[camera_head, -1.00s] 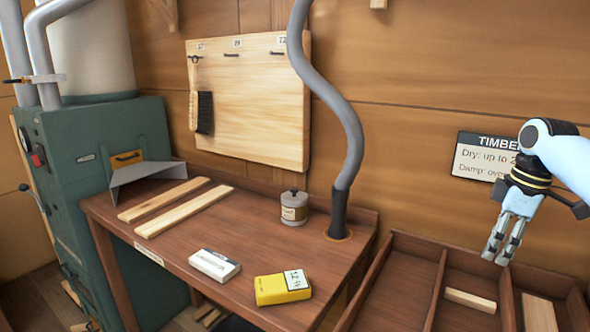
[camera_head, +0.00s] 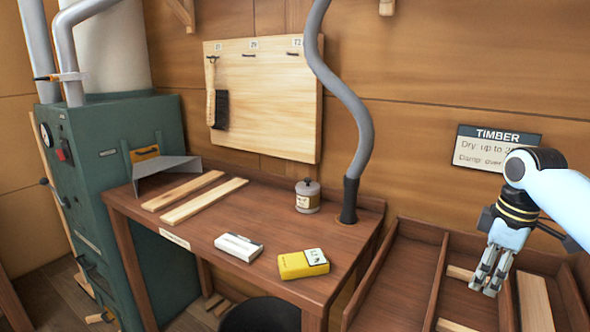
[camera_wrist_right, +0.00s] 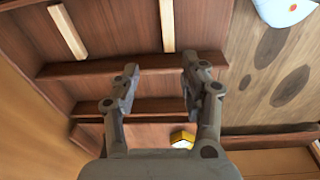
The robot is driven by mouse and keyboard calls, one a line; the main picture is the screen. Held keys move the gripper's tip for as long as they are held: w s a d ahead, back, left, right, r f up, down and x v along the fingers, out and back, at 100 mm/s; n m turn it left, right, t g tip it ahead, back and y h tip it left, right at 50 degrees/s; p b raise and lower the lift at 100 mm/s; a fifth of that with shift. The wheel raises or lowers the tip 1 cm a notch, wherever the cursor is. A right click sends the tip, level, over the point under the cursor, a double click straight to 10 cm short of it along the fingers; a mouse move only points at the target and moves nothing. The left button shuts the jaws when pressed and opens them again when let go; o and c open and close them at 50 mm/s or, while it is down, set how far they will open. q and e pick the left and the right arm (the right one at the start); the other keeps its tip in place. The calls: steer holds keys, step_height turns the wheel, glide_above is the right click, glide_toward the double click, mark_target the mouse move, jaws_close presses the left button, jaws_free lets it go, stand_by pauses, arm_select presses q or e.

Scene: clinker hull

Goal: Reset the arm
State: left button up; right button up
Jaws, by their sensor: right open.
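My right gripper (camera_head: 484,284) hangs over the compartmented timber bin at the right of the head view, fingers pointing down. In the right wrist view the right gripper (camera_wrist_right: 158,85) has its two fingers apart with nothing between them. My left gripper is not in view.
The bench (camera_head: 225,222) holds two wood strips, a white box (camera_head: 239,246), a yellow meter (camera_head: 303,264) and a small lidded tin (camera_head: 307,196). A grey hose (camera_head: 350,105) rises from it. The bin dividers (camera_head: 440,270) stand below my right gripper. A green machine (camera_head: 120,200) stands left.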

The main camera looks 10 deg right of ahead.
steer(key=s+a+f+m+t, duration=0.1)
steer(key=s+a+f+m, duration=0.3)
steer(key=s+a, duration=0.9)
steer(key=s+a+r+m+t+h, duration=0.1)
steer(key=s+r+m, duration=0.1)
steer(key=s, duration=0.5)
steer(key=s+a+r+m+t, duration=0.1)
steer(key=s+r+m, duration=0.15)
steer(key=s, duration=0.45)
step_height(320, 180, down, 30)
steer(key=s+d+g+b, duration=0.1)
steer(key=d+g+b, duration=0.1)
steer(key=b, duration=0.3)
arm_select(q)
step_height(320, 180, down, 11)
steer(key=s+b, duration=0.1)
steer(key=b, duration=0.4)
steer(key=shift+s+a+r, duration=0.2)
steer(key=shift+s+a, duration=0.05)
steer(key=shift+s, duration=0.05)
arm_select(e)
steer(key=s+d+f+g, duration=0.1)
steer(key=s+f, duration=1.8)
steer(key=f, duration=0.4)
steer(key=shift+s, duration=0.15)
